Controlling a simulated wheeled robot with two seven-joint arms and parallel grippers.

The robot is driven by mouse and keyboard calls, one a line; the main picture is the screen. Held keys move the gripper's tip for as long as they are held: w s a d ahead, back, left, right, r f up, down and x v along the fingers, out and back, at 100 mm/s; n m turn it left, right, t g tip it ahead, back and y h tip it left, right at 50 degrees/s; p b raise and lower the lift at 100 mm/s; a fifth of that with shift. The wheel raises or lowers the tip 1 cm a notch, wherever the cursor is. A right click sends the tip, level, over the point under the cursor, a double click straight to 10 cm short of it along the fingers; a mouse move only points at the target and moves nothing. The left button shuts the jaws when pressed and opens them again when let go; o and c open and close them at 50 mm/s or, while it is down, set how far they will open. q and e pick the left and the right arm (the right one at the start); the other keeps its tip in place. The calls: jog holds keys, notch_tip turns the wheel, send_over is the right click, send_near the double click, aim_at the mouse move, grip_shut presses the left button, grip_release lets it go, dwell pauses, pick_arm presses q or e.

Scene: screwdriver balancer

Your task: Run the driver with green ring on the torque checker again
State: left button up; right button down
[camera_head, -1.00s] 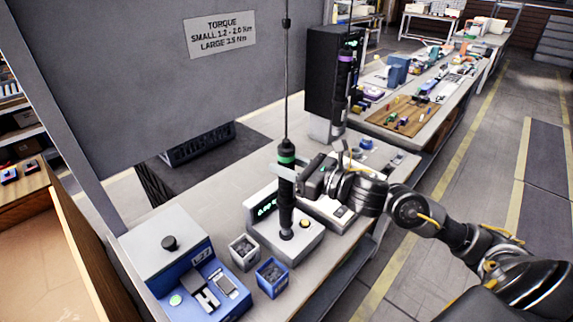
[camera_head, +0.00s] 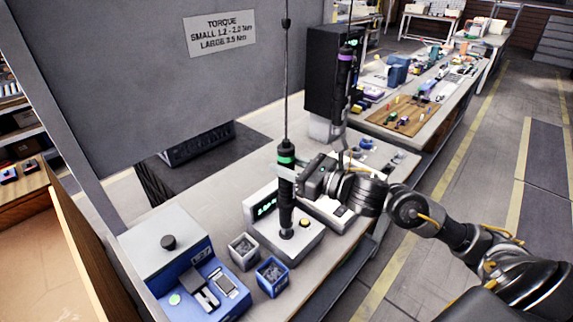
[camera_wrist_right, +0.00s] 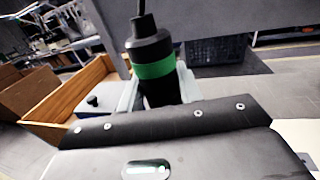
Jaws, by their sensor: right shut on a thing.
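The black driver with the green ring (camera_head: 286,187) hangs upright from its cable in the head view, its lower end at the socket on top of the torque checker (camera_head: 265,236). Whether the tip is fully seated I cannot tell. The checker has a small lit green display on its left face and a yellow button on top. My right gripper (camera_head: 290,173) is shut on the driver just below the green ring. The right wrist view also shows the driver (camera_wrist_right: 153,66) between the fingers. My left gripper is not in view.
A second driver with a purple ring (camera_head: 344,75) hangs behind. A grey bin (camera_head: 243,250) and a blue bin (camera_head: 272,276) of small parts stand left of and in front of the checker. A blue-and-white machine (camera_head: 180,262) stands at the bench's left end. A torque sign (camera_head: 219,34) hangs on the panel.

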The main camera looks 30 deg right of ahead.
aim_at(290, 145)
jog(key=shift+f, duration=0.15)
jog(key=shift+w+r+p, duration=0.1)
jog(key=shift+r+p, duration=0.35)
jog(key=shift+r, duration=0.15)
jog(key=shift+r+p, duration=1.3)
jog(key=shift+r, duration=1.15)
jog(key=shift+f, duration=0.1)
